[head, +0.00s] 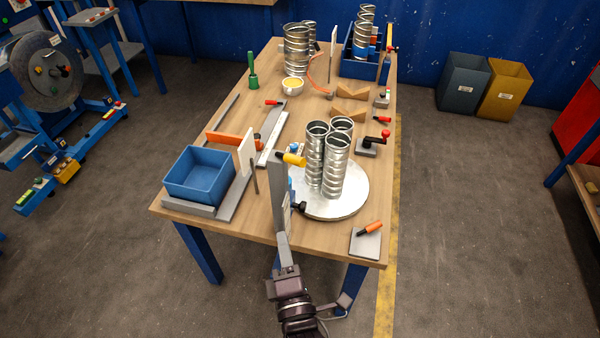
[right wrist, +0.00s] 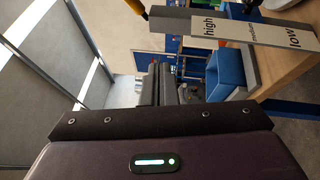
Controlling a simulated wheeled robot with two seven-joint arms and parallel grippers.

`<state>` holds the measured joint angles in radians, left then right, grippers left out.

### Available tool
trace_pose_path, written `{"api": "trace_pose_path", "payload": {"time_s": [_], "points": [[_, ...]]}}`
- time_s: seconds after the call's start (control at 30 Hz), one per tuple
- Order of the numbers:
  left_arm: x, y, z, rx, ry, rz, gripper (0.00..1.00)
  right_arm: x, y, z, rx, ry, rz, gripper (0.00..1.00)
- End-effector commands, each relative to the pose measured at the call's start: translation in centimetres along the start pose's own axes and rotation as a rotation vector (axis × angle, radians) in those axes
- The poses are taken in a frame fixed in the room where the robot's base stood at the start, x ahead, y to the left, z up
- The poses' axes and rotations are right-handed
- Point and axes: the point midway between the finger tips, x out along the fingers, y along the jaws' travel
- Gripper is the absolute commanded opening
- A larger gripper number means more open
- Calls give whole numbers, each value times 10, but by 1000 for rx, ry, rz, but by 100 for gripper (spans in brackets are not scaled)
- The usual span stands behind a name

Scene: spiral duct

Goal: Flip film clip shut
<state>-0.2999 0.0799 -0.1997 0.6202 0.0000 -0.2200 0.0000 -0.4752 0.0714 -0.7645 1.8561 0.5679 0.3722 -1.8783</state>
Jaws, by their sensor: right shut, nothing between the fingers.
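No part is plainly marked as the film clip, so I cannot tell which one it is. A yellow-tipped handle (head: 291,159) sits at the top of an upright grey strip (head: 279,190) near the table's front edge. In the right wrist view a plate lettered high, medium and low (right wrist: 255,33) shows at the upper right, with a yellow tip (right wrist: 136,7) beside it. My right gripper (head: 285,268) is at the front edge of the table, below the strip. Its dark fingers (right wrist: 163,85) look closed and empty. My left gripper is out of view.
A round metal turntable (head: 345,205) carries several spiral ducts (head: 335,165). A blue bin (head: 199,174) stands at the left. An orange handle on a grey plate (head: 360,243) lies at the front right. Further levers and a bowl (head: 292,87) stand farther back.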

Motion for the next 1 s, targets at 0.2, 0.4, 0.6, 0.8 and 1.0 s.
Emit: {"api": "trace_pose_path", "payload": {"time_s": [0.2,0.4,0.6,0.8,1.0], "points": [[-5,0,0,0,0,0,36,1,33,6,-52,-36,49,0],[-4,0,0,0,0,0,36,1,32,6,-52,-36,49,0],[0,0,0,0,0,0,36,8,31,7,-51,-37,51,0],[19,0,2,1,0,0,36,40,30,8,-50,-39,53,0],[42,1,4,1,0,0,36,84,32,8,-48,-38,54,0]]}}
